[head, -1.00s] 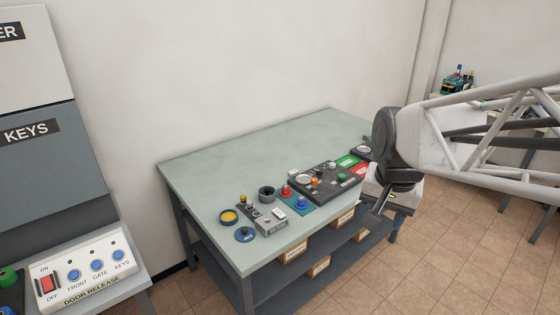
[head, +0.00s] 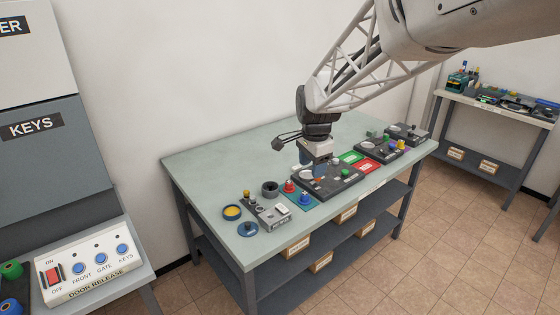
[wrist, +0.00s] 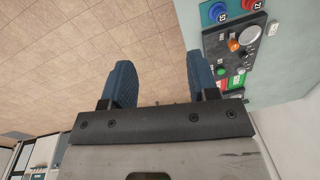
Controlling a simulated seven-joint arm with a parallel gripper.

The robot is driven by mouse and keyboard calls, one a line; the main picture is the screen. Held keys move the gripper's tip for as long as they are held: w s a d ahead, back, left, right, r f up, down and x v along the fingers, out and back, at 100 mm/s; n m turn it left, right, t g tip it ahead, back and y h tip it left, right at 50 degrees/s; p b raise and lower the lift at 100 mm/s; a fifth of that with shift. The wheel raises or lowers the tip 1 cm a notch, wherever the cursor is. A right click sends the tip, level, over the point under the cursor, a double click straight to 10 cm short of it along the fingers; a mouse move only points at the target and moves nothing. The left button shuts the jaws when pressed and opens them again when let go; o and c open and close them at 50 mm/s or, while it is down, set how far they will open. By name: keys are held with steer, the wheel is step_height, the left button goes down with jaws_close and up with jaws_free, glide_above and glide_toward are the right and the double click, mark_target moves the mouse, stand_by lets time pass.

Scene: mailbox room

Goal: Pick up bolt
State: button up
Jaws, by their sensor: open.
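I cannot pick out a bolt for certain; the small parts on the bench are too small to tell apart. My gripper (head: 306,160) is above the green-topped bench (head: 215,170), near the dark control panel (head: 327,183). In the wrist view my gripper (wrist: 160,80) has its two blue fingers apart, with only tiled floor visible between them. The dark panel (wrist: 232,60) also shows there, right of the fingers.
Along the bench front stand a yellow-topped round dish (head: 232,212), a blue disc (head: 247,229), a dark ring-shaped cup (head: 270,188), a grey box (head: 273,217) and red and green pads (head: 367,164). The bench's back left is clear. Another table (head: 500,112) stands at right.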

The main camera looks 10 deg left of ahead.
steer(key=w+a+f+m, duration=0.4)
steer(key=w+a+f, duration=0.4)
steer(key=w+a, duration=0.15)
steer(key=m+g, duration=0.1)
steer(key=m, duration=0.2)
glide_above(253, 197)
step_height(253, 197, down, 10)
steer(key=shift+r, duration=0.25)
steer(key=shift+f, duration=0.1)
steer(key=shift+f, duration=1.2)
steer(key=shift+f, duration=0.1)
steer(key=shift+f, duration=2.5)
steer(key=shift+c, duration=0.3)
jaws_close()
